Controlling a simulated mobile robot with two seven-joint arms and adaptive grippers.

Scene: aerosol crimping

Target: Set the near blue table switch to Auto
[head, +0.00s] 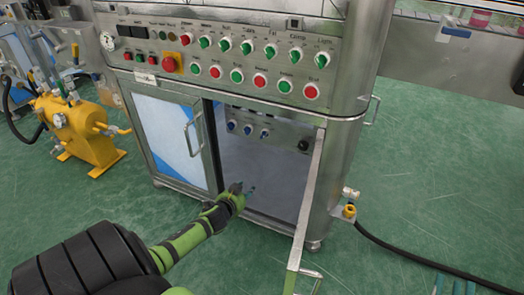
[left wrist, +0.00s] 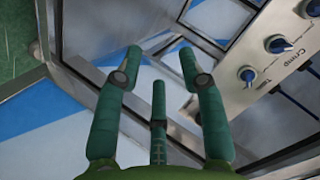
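A row of blue rotary switches sits on a grey panel (head: 282,139) inside the open lower cabinet. The switch labelled Table (left wrist: 248,75) is the nearest of the row in the left wrist view, by the panel's end. It appears to be the leftmost switch (head: 231,125) in the head view; its setting is too small to read. My left gripper (head: 243,190) is at the cabinet opening, below and apart from the switches. Its green fingers (left wrist: 158,62) are spread and empty in the left wrist view. My right gripper is not in view.
The switch labelled Crimp (left wrist: 275,43) is beside the Table switch. A glazed cabinet door (head: 168,135) is at the left, and an open door (head: 310,190) stands edge-on at the right. An upper panel (head: 225,55) carries several coloured knobs. A yellow machine (head: 82,130) stands at the left.

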